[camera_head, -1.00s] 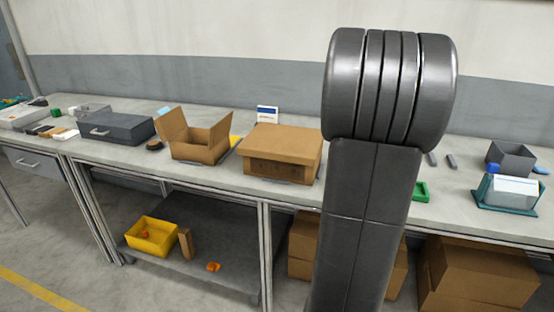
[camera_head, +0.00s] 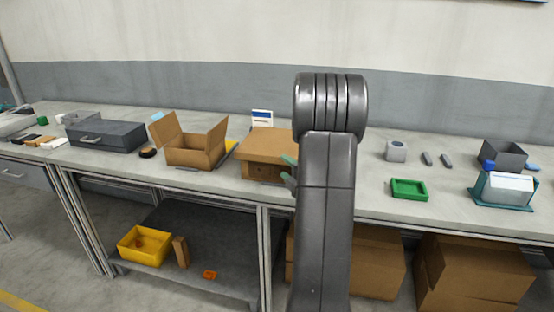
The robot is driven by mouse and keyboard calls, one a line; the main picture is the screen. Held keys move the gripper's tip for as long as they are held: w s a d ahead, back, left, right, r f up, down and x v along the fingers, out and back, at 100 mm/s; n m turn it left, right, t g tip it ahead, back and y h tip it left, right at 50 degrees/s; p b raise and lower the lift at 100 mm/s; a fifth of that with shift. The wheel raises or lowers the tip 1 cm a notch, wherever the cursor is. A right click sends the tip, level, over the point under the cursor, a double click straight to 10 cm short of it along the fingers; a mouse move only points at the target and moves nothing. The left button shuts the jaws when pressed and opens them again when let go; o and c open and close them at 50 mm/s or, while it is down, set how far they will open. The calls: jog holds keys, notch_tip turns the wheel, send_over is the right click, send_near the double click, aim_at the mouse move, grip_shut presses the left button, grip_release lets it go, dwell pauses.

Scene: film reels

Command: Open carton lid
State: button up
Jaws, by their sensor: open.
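A brown carton (camera_head: 262,146) with its lid down stands on the workbench near the middle of the view. Its right side is hidden behind my arm. A second brown carton (camera_head: 188,157) stands to its left with its flaps up. My gripper (camera_head: 288,171) shows in part as green fingertips at the left edge of my arm, in front of the closed carton's right front. The fingers are apart with nothing seen between them. I cannot tell whether they touch the carton.
A dark grey case (camera_head: 105,136) lies left on the workbench (camera_head: 350,203). A green tray (camera_head: 408,189), a grey block (camera_head: 396,151) and a dark bin (camera_head: 505,156) stand right. A yellow bin (camera_head: 145,246) is on the lower shelf.

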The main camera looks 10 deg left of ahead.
aim_at(277, 160)
jog(key=p+x, duration=0.1)
jog(key=x, duration=0.5)
jog(key=shift+c, duration=0.5)
grip_shut()
